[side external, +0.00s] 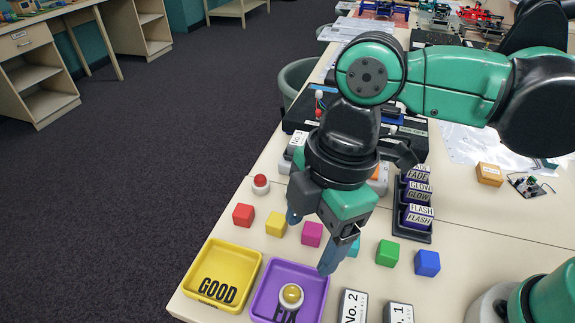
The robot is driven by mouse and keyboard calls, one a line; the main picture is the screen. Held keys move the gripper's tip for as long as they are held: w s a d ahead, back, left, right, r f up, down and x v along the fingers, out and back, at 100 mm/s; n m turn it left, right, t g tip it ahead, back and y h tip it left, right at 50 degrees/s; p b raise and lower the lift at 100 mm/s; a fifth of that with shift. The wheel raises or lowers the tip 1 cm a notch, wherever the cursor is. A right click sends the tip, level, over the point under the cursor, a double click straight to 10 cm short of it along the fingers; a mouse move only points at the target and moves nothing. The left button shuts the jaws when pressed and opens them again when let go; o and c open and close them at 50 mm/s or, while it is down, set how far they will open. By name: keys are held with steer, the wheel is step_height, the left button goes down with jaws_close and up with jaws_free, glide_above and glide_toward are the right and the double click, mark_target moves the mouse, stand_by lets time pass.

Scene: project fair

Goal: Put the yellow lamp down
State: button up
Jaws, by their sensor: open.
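The yellow lamp (291,294), a small dome on a pale round base, sits upright in the purple tray (317,281), covering part of the tray's dark lettering. My gripper (310,242) is open with nothing between its fingers. It is above and behind the lamp, over the row of coloured blocks, and apart from the lamp. The lamp is clear of both fingers.
A yellow tray (204,284) marked GOOD stands left of the purple one. Red (243,215), yellow (276,224), magenta (312,234), green (387,253) and blue (427,263) blocks form a row. A red lamp (261,184) stands behind. A labelled rack (411,234) is at right.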

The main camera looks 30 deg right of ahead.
steer(key=w+d+m+t+h, duration=0.1)
steer(key=w+d+m+t, duration=0.1)
steer(key=d+m, duration=0.7)
steer(key=w+d+m+t+h, duration=0.1)
steer(key=w+d+m+t, duration=0.2)
steer(key=d+m, duration=0.6)
steer(key=d+t, duration=0.2)
steer(key=d, duration=0.1)
steer(key=shift+w+r, duration=0.2)
steer(key=shift+w, duration=0.1)
